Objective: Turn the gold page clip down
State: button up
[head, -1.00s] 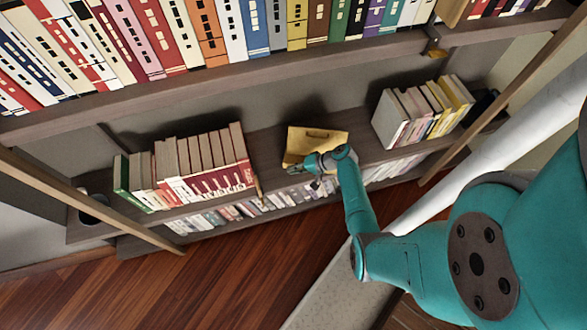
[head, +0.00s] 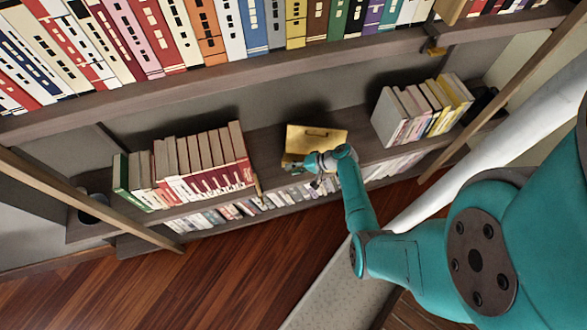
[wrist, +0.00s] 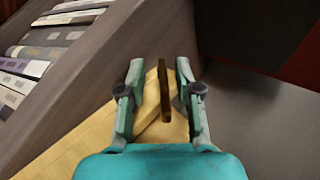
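A pale wooden stand (head: 308,137) with a dark slot near its top leans on the middle of the lower shelf. It also fills the lower middle of the wrist view (wrist: 75,130). A brownish-gold upright strip, seemingly the page clip (wrist: 164,88), stands between my fingertips in the wrist view. My gripper (wrist: 161,85) is open, with one finger on each side of the strip and a visible gap on both sides. In the head view my gripper (head: 303,166) is at the stand's lower front edge, and the clip cannot be made out there.
Red and pale books (head: 200,165) stand left of the stand, and pale and yellow books (head: 420,108) stand to its right. A full row of books (head: 210,35) is on the upper shelf. Small books (wrist: 45,55) fill the shelf below. A gold piece (head: 434,51) sits under the upper shelf.

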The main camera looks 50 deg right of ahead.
jog(key=v, duration=1.1)
jog(key=shift+s+r, duration=0.2)
jog(key=shift+s, duration=0.15)
jog(key=shift+d, duration=0.1)
jog(key=shift+w+n, duration=0.15)
jog(key=shift+n, duration=0.15)
grip_shut()
jog(key=w+a+r+n+g+h, duration=0.55)
jog(key=w+r+n+g, duration=0.35)
jog(key=n, duration=0.8)
jog(key=shift+t, duration=0.6)
jog(key=f, duration=0.6)
jog(key=w+a+f, duration=0.1)
jog(key=f, duration=0.2)
jog(key=shift+s+d+f, duration=0.5)
jog(key=shift+s+f, duration=0.1)
jog(key=shift+f, duration=0.2)
jog(key=shift+s+d+f, duration=0.2)
jog(key=shift+s+f, duration=0.2)
jog(key=shift+f, duration=0.2)
